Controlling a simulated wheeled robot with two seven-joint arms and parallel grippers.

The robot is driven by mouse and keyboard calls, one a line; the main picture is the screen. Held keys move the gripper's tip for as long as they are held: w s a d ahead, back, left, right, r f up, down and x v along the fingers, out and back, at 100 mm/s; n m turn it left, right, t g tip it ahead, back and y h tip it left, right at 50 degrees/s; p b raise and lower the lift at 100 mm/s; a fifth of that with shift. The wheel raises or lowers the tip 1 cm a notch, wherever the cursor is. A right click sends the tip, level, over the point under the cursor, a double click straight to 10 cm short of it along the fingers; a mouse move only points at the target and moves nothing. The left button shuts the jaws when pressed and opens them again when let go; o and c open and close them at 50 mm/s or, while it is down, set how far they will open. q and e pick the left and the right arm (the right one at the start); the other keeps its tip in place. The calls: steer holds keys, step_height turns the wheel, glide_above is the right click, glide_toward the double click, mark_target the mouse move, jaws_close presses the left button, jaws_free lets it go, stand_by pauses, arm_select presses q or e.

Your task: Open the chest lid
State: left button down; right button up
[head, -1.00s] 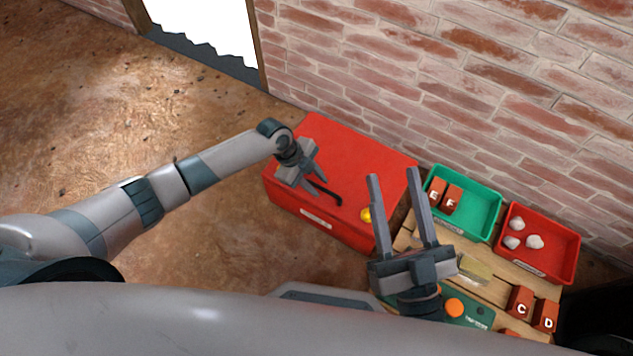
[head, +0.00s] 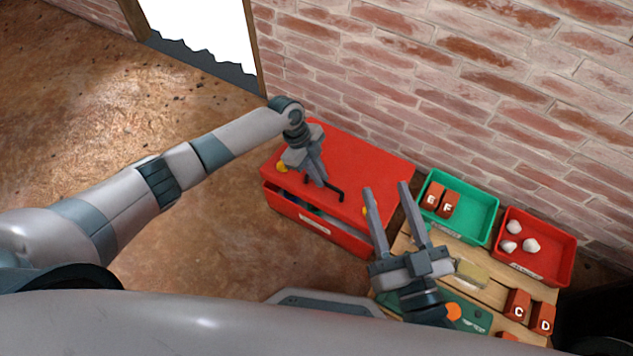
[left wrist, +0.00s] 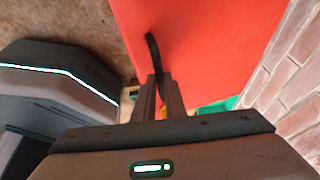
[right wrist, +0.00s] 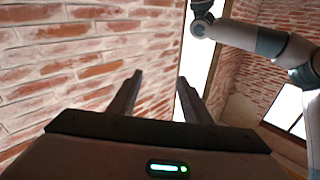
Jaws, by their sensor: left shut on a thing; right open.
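The red chest (head: 300,213) stands on the floor against the brick wall. Its red lid (head: 372,163) is raised a little at the front, with a dark gap below its front edge. A dark bar handle (head: 338,194) sits on the lid near the front. My left gripper (head: 317,183) is shut on the handle; the handle also shows between its fingers in the left wrist view (left wrist: 152,48). Yellow latches (head: 282,167) show at the lid's front edge. My right gripper (head: 386,196) is open and empty, in front of the chest's right end in the head view.
Right of the chest is a wooden table (head: 490,290) with a green bin (head: 482,212) holding brown blocks and a red bin (head: 560,262) holding pale lumps. Lettered blocks (head: 517,304) stand on it. The floor (head: 190,250) left of the chest is clear.

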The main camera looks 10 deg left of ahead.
arm_select(q)
steer(key=w+d+r, duration=0.3)
steer(key=w+r, duration=0.5)
steer(key=r, duration=0.1)
steer(key=shift+w+d+r+y+b, duration=0.15)
steer(key=shift+r+y+b, duration=0.1)
steer(key=shift+y+b, duration=0.1)
arm_select(e)
steer(key=shift+s+a+r, duration=0.1)
steer(key=shift+s+r, duration=0.2)
steer(key=shift+r, duration=0.25)
